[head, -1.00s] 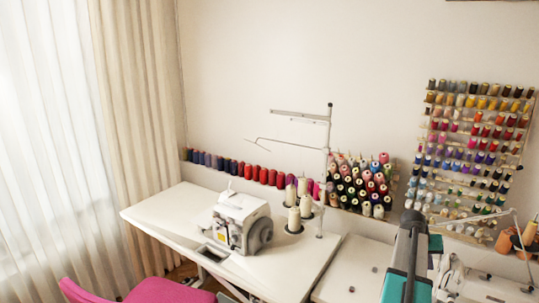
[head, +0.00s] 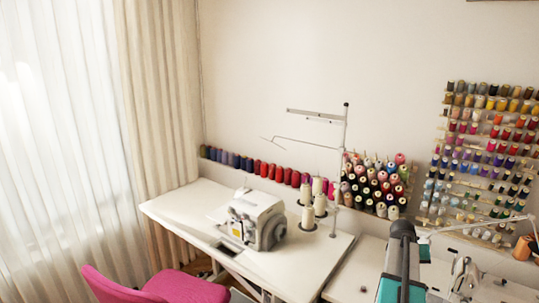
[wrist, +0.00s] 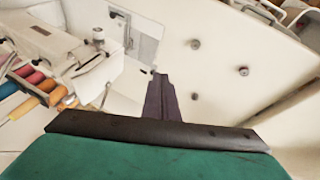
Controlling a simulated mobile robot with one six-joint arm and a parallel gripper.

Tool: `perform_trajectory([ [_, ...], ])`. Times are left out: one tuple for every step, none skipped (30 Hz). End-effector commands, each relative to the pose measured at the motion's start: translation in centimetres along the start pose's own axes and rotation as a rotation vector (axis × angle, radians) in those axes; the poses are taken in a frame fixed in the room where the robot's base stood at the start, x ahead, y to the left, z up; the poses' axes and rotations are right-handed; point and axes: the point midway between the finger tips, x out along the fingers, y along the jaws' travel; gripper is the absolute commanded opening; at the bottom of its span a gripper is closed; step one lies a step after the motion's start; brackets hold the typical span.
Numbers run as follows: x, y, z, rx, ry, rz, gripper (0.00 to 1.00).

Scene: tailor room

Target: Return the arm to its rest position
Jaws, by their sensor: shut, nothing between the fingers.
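My gripper (wrist: 160,97) shows in the wrist view as two dark fingers pressed together, shut and empty. It is over the white sewing table (wrist: 215,75), with no object touching its tips. In the head view my teal and grey arm (head: 402,262) rises at the bottom right, in front of the right-hand table. The gripper itself cannot be made out there.
A white sewing machine (wrist: 50,38) and coloured thread spools (wrist: 45,85) are at the wrist view's left. Several small round pieces lie on the table. In the head view an overlock machine (head: 252,220), a pink chair (head: 150,288) and a thread rack (head: 490,150) stand around.

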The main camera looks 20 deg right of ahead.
Motion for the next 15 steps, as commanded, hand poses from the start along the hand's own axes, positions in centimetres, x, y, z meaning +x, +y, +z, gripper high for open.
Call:
perform_trajectory([
  [-0.2, -1.8, 0.5, -0.020, -0.001, -0.014, 0.00],
  [-0.2, -2.9, 0.8, -0.032, -0.002, -0.023, 0.00],
  [-0.3, -4.5, 1.2, -0.049, -0.004, -0.036, 0.00],
  [-0.5, -5.7, 1.6, -0.063, -0.005, -0.048, 0.00],
  [-0.6, -7.0, 2.0, -0.077, -0.006, -0.059, 0.00],
  [-0.8, -8.8, 2.5, -0.097, -0.007, -0.074, 0.00],
  [-0.9, -10.0, 2.9, -0.111, -0.009, -0.084, 0.00],
  [-1.1, -11.3, 3.4, -0.126, -0.011, -0.095, 0.00],
  [-1.3, -12.9, 4.0, -0.144, -0.013, -0.110, 0.00],
  [-1.5, -14.2, 4.5, -0.159, -0.015, -0.121, 0.00],
  [-1.7, -15.3, 5.0, -0.174, -0.017, -0.131, 0.00],
  [-1.9, -16.9, 5.8, -0.194, -0.019, -0.145, 0.00],
  [-2.1, -18.1, 6.4, -0.208, -0.022, -0.155, 0.00],
  [-2.3, -19.2, 7.0, -0.223, -0.024, -0.166, 0.00],
  [-2.6, -20.7, 7.7, -0.242, -0.026, -0.179, 0.00],
])
